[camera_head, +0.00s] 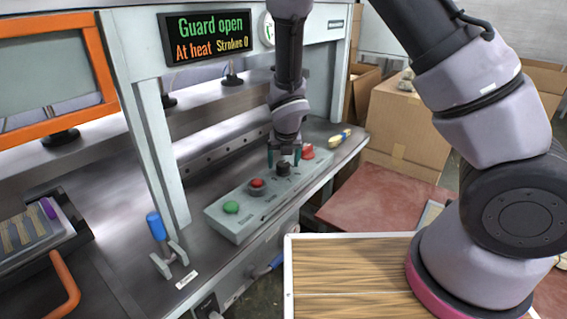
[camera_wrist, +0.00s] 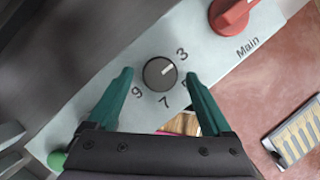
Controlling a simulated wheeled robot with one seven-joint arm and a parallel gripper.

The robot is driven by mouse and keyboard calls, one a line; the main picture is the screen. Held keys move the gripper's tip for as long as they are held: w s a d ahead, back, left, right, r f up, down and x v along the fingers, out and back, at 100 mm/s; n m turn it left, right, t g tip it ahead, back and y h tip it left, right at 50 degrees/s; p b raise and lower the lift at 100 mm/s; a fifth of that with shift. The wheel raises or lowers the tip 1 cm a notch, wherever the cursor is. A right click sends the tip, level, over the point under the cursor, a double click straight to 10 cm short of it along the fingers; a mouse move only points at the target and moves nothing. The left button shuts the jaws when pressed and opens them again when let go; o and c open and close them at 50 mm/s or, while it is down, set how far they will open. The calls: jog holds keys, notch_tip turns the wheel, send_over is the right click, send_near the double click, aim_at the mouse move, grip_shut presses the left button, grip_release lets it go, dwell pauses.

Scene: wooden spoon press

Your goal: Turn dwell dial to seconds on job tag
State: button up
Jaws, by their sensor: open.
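The dwell dial is a dark round knob (camera_wrist: 158,76) on the pale control box, also visible in the head view (camera_head: 283,169). Its white pointer line aims up and right, toward the printed 3. A 7 and a 9 also show around it; another mark is partly hidden by the right finger. My gripper (camera_wrist: 159,75) is open, its green fingers on either side of the dial with gaps; it also shows above the box in the head view (camera_head: 284,156). I cannot make out a job tag with readable seconds in either view.
A red switch marked Main (camera_wrist: 232,14) sits close beyond the dial. The control box (camera_head: 237,226) also carries green (camera_head: 231,207) and red (camera_head: 257,184) buttons. A blue-handled lever (camera_head: 157,227) stands at left. The display (camera_head: 207,37) reads Guard open, At heat, Strokes 0.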

jog(key=shift+w+f, duration=0.2)
jog(key=shift+f, duration=0.15)
grip_shut()
